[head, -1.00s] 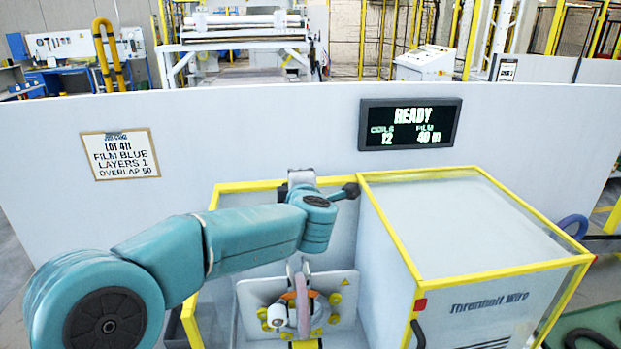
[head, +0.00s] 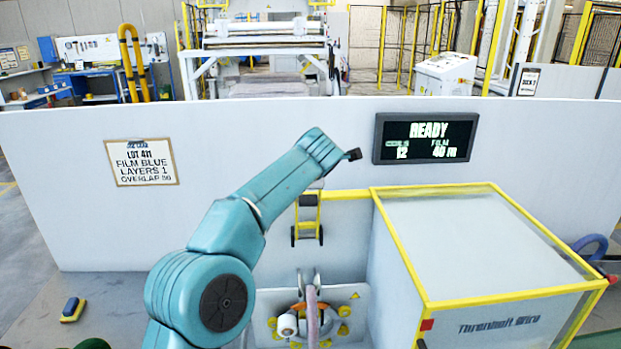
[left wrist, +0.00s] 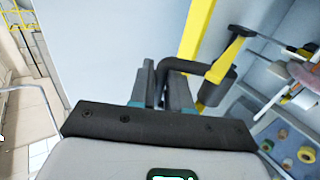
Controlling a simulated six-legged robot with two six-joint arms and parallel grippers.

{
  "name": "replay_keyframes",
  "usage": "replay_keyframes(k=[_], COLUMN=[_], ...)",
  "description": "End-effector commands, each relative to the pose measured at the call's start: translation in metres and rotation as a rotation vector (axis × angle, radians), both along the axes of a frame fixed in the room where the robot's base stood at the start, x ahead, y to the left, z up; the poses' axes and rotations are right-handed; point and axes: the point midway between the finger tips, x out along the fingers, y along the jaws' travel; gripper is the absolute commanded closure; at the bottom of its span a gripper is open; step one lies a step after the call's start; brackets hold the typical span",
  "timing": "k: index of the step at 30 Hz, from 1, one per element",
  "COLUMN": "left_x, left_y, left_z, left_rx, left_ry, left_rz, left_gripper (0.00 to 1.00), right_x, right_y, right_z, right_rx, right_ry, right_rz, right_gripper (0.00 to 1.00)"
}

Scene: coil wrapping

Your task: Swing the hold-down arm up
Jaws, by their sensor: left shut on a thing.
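In the left wrist view my left gripper (left wrist: 165,88) is shut on a dark bent handle (left wrist: 185,66). The handle is by a yellow bar, the hold-down arm (left wrist: 198,28), with a dark cylinder beside it. In the head view a yellow frame with dark ends (head: 307,200), which looks like the hold-down arm, hangs in front of the white wall above the wrapping station. My left arm reaches up there, and its gripper is hidden behind my arm. A pinkish ring (head: 312,320) stands upright at the station's rollers. My right gripper is not in view.
A yellow-edged machine housing (head: 480,245) stands right of the station. The white wall (head: 250,130) behind carries a READY display (head: 425,138) and a lot sign (head: 142,162). A yellow and dark block (head: 72,310) lies on the floor at left.

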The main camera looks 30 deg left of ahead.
Motion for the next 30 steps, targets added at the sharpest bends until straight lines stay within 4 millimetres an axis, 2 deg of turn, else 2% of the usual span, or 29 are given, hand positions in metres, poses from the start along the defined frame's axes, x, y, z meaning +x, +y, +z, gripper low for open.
replay_keyframes(k=[1, 22, 23, 24, 30], left_x=[0.0009, 0.0063, 0.0063, 0.0064, 0.0066], left_y=[0.0044, 0.0025, 0.0025, 0.0024, 0.0017], left_z=[-0.0001, 0.0010, 0.0010, 0.0011, 0.0011], left_rx=[-0.007, -0.033, -0.033, -0.033, -0.033], left_ry=[0.009, 0.035, 0.035, 0.035, 0.035], left_rz=[0.008, -0.017, -0.017, -0.017, -0.018], left_gripper=[1.00, 1.00, 0.80, 0.69, 0.69], right_x=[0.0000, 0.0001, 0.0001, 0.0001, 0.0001], right_y=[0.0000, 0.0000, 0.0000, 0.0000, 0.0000], right_z=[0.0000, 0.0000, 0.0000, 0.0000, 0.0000], right_rx=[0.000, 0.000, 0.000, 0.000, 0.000], right_ry=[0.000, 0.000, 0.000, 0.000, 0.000], right_rz=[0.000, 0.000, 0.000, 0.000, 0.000], right_gripper=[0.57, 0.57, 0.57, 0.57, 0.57])
